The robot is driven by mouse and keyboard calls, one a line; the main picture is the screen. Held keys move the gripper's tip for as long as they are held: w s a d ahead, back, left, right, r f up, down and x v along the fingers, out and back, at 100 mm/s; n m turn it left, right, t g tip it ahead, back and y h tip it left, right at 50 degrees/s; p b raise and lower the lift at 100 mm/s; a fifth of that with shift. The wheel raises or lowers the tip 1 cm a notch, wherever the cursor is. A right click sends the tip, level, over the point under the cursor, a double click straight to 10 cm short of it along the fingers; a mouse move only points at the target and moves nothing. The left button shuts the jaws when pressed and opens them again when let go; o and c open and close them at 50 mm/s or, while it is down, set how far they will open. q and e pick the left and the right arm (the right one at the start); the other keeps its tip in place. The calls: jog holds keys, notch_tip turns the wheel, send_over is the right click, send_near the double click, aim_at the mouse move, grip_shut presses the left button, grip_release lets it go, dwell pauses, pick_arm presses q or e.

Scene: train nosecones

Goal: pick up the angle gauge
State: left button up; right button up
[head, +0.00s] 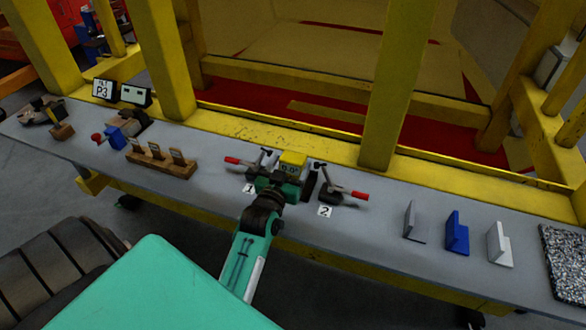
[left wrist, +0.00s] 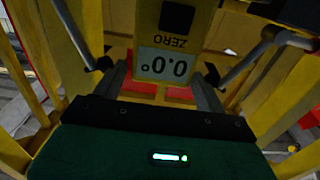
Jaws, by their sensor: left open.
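The angle gauge (head: 292,159) is a small yellow box with a display, between the two red-handled clamps near the middle of the bench. In the left wrist view the gauge (left wrist: 178,40) shows upside down, with "0.0°" and "ZERO" on its face. My left gripper (head: 284,178) is open at the near side of the gauge. In the left wrist view its fingers (left wrist: 163,84) stand on either side of the gauge's display end, with visible gaps. Contact cannot be made out. The gripper hides the gauge's lower part in the head view. My right gripper is not in view.
Red-handled clamps stand left (head: 248,164) and right (head: 340,194) of the gauge, by labels 1 and 2. A wooden block with slots (head: 160,163) is to the left. Grey, blue (head: 456,236) and white angle pieces are to the right. Yellow posts (head: 394,90) rise behind the bench.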

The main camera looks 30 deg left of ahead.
aim_at(295, 153)
pick_arm(q)
jog(key=p+x, duration=0.1)
jog(key=x, duration=0.2)
jog(key=shift+w+a+r, duration=0.15)
jog(key=shift+w+a, duration=0.05)
jog(key=shift+w, duration=0.15)
jog(key=shift+w+a+p, duration=0.1)
jog(key=shift+w+p, duration=0.25)
jog(key=shift+w, duration=0.15)
jog(key=shift+c, duration=0.6)
jog(key=c, duration=0.8)
jog(key=shift+r, duration=0.1)
